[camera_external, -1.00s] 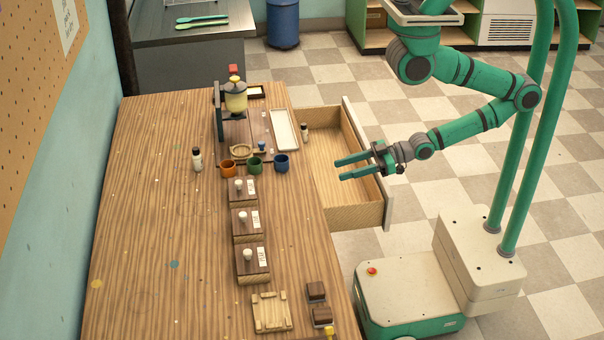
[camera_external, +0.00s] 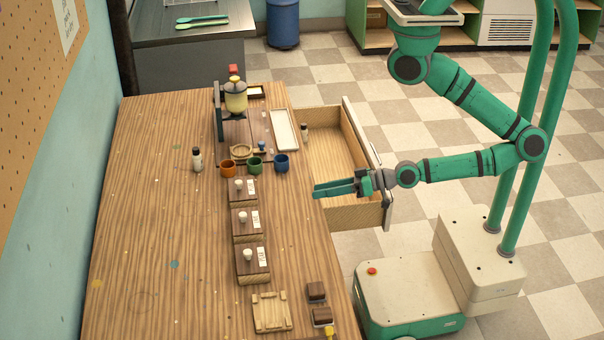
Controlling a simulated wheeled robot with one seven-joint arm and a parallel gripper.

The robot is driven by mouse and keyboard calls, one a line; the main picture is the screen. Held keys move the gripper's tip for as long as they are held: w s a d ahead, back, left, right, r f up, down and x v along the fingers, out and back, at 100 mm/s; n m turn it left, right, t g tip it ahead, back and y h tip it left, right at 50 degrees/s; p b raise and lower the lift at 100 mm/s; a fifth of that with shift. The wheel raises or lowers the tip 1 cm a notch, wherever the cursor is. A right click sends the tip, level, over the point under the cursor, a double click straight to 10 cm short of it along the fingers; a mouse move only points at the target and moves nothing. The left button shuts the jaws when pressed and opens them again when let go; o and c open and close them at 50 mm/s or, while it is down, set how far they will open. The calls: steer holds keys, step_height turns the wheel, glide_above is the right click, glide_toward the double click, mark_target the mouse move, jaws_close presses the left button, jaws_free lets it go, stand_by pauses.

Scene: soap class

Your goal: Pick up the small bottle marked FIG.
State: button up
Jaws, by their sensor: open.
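Two small pale bottles with dark caps are in view. One bottle (camera_external: 197,162) stands upright on the left part of the table, left of the orange cup. Any marking on either is too small to read, so I cannot tell which is FIG. My gripper (camera_external: 316,191) is open and empty, its fingers pointing left over the near part of the open drawer, close to the table's right edge. It is apart from both bottles.
Orange (camera_external: 227,169), green (camera_external: 255,166) and blue (camera_external: 281,163) cups stand mid-table. Wooden blocks with white knobs (camera_external: 245,224) line up in front of them. A yellow dispenser (camera_external: 235,98) stands behind. The open drawer (camera_external: 335,150) juts out right. The table's left side is mostly clear.

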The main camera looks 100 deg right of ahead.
steer(key=w+r+m, duration=0.1)
steer(key=w, duration=0.2)
steer(key=w+a+r+m, duration=0.1)
steer(key=w+r, duration=0.1)
steer(key=w+a+r+h, duration=0.1)
steer(key=w, duration=0.2)
steer(key=shift+w+r+m, duration=0.15)
steer(key=shift+w+m, duration=0.15)
steer(key=shift+m, duration=0.1)
steer(key=shift+h, duration=0.3)
steer(key=w+d+r, duration=0.1)
steer(key=w, duration=0.3)
steer(key=w+r, duration=0.2)
steer(key=w, duration=0.2)
steer(key=w+d+r, duration=0.1)
steer(key=w, duration=0.3)
steer(key=shift+w+d+r, duration=0.15)
steer(key=shift+d+r, duration=0.2)
steer(key=w+d+n+g, duration=0.1)
steer(key=w+d+n, duration=0.1)
steer(key=w+d, duration=0.7)
steer(key=n+g, duration=0.2)
steer(key=n, duration=0.1)
glide_above(189, 168)
step_height(189, 168, down, 8)
steer(key=shift+r, duration=0.1)
steer(key=shift+g, duration=0.3)
steer(key=shift+c, duration=0.2)
jaws_close()
